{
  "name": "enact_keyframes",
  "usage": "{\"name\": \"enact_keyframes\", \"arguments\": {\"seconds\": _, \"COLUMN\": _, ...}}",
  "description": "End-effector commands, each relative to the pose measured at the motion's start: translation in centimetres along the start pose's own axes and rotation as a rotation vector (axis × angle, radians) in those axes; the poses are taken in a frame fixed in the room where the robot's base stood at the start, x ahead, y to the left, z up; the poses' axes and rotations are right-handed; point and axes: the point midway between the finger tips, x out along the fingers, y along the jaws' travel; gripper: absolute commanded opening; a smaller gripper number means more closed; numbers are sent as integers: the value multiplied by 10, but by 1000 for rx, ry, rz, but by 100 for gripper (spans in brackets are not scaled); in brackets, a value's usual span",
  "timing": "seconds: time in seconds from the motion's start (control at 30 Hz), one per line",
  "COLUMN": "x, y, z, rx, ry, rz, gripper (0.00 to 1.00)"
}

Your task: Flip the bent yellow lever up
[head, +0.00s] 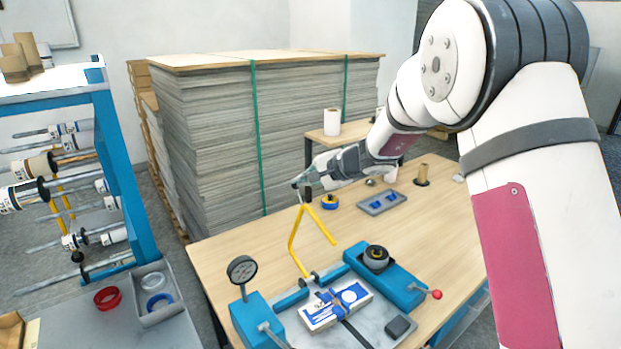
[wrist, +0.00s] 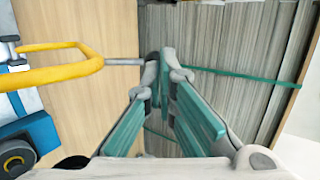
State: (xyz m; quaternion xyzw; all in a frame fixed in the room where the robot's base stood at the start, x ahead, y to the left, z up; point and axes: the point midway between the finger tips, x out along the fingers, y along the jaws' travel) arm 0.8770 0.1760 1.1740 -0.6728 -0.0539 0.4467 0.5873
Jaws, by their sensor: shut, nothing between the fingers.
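The bent yellow lever (head: 292,243) stands raised from the blue-and-grey device on the table, with its bend at the top. In the wrist view the yellow lever (wrist: 60,72) is at the left. A thin grey rod (wrist: 124,62) runs from its bend to my fingertips. In the head view a dark knob (head: 308,194) shows at the lever's top, beside my fingertips. My gripper (head: 298,183) is shut and empty; its fingertips also show in the wrist view (wrist: 160,62). They are at the rod's end, but I cannot tell whether they touch it.
The device's blue block (head: 400,287) carries a dark roll and a red-tipped handle. A white-and-blue package (head: 335,305) lies in front. A grey tray (head: 382,204) is farther back. A tall strapped sheet stack (head: 210,130) stands behind the table; a blue roll rack (head: 125,170) is left.

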Motion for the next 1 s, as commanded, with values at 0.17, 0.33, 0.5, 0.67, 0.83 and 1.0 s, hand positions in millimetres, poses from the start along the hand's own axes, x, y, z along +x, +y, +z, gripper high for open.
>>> {"name": "enact_keyframes", "arguments": {"seconds": 0.17, "x": 1, "y": 0, "z": 0, "rx": 0, "ry": 0, "rz": 0, "gripper": 0}}
{"name": "enact_keyframes", "arguments": {"seconds": 0.33, "x": 1, "y": 0, "z": 0, "rx": 0, "ry": 0, "rz": 0, "gripper": 0}}
{"name": "enact_keyframes", "arguments": {"seconds": 0.5, "x": 16, "y": -5, "z": -4, "rx": -2, "ry": -1, "rz": -1, "gripper": 0}}
{"name": "enact_keyframes", "arguments": {"seconds": 0.67, "x": 39, "y": -14, "z": -8, "rx": -3, "ry": -1, "rz": -1, "gripper": 0}}
{"name": "enact_keyframes", "arguments": {"seconds": 0.83, "x": 63, "y": -22, "z": -12, "rx": -2, "ry": -1, "rz": -1, "gripper": 0}}
{"name": "enact_keyframes", "arguments": {"seconds": 1.0, "x": 84, "y": -28, "z": -14, "rx": -2, "ry": -2, "rz": 0, "gripper": 0}}
